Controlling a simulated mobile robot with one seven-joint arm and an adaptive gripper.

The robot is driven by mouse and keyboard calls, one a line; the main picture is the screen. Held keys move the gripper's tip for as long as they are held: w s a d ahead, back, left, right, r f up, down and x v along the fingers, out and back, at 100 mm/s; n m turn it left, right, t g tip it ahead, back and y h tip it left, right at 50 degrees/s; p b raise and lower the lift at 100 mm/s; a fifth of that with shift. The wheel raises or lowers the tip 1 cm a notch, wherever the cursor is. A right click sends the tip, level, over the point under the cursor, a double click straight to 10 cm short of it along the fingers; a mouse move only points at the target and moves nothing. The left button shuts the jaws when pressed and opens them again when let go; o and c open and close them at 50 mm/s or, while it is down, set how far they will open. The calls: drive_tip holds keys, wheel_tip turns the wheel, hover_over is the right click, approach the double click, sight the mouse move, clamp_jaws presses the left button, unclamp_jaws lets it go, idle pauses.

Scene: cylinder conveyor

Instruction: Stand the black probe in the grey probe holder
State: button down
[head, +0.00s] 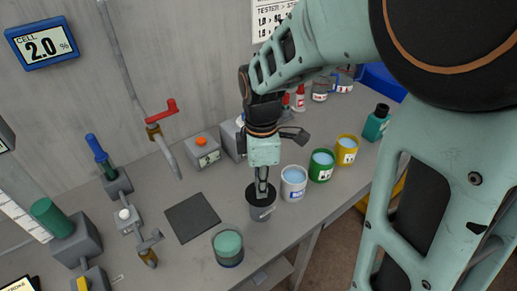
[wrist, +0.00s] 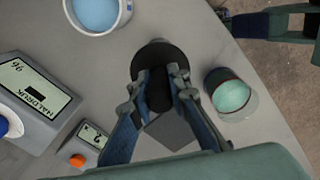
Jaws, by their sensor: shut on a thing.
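My gripper (wrist: 160,80) is shut on a black cylinder, the black probe (wrist: 159,95), between its two fingertips; it also shows in the head view (head: 262,190), pointing down. Directly below it is a dark grey round cup-like vessel (head: 263,208) with a light mark on its side. It shows as a dark disc in the wrist view (wrist: 155,55). The fingers hide most of the probe, and I cannot tell whether its lower end is inside the vessel. I cannot tell whether this vessel or a grey block (head: 118,184) at left is the probe holder.
A white cup (head: 293,184), a green cup (head: 321,166) and a yellow cup (head: 346,151) stand right of the gripper. A glass with green content (head: 228,248) stands in front. A dark square pad (head: 192,218) lies left. A tester with an orange button (head: 202,152) stands behind.

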drive_tip(key=shift+f, duration=0.15)
idle(0.4)
drive_tip(key=c, duration=1.8)
unclamp_jaws()
drive_tip(key=shift+o, duration=0.2)
wheel_tip(320, 180, up, 12)
drive_tip(key=shift+r, duration=0.1)
